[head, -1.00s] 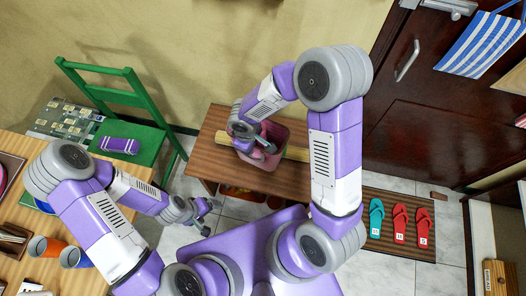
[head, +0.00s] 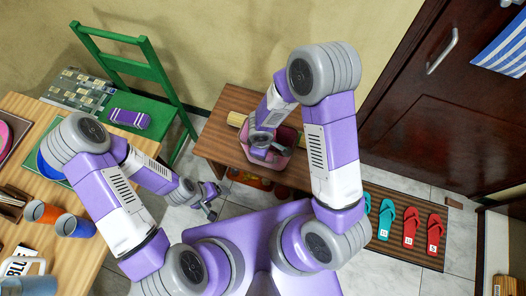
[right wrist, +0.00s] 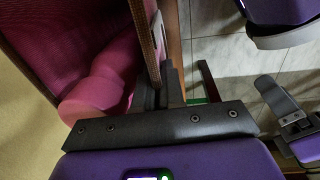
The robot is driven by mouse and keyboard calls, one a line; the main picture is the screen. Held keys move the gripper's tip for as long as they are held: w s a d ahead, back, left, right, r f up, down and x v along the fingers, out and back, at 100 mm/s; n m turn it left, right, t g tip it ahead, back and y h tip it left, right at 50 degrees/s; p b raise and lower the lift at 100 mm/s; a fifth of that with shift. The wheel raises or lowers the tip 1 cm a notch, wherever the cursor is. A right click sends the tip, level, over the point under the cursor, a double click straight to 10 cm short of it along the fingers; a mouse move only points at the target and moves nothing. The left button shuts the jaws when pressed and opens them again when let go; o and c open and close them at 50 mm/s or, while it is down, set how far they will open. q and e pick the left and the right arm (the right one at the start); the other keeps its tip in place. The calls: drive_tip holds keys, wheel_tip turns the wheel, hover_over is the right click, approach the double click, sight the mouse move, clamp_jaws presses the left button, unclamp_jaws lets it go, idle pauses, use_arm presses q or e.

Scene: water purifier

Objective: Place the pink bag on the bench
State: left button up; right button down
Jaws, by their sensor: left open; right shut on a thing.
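The pink bag (head: 287,155), open at the top, is over the brown wooden bench (head: 220,136) near its front edge. I cannot tell whether it rests on the bench or hangs just above it. My right gripper (head: 264,148) is shut on the bag's edge and hides part of it. In the right wrist view, the bag's pink wall (right wrist: 60,25) runs up to the right gripper's fingers (right wrist: 163,88), with a rounded pink thing (right wrist: 98,92) beside them. My left gripper (head: 211,200) is open and empty, low in front of the bench's left end.
A yellow wooden piece (head: 236,118) lies on the bench behind the bag. Footwear (head: 250,180) is under the bench. A green chair (head: 165,108) stands at left, beside a table (head: 85,188) with cups. Slippers (head: 411,228) lie on a mat at right, before a dark door (head: 425,120).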

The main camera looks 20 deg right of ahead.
drive_tip(key=shift+f, duration=0.15)
drive_tip(key=c, duration=1.7)
unclamp_jaws()
drive_tip(key=shift+f, duration=0.1)
drive_tip(key=o, duration=0.5)
drive_tip(key=shift+c, duration=0.2)
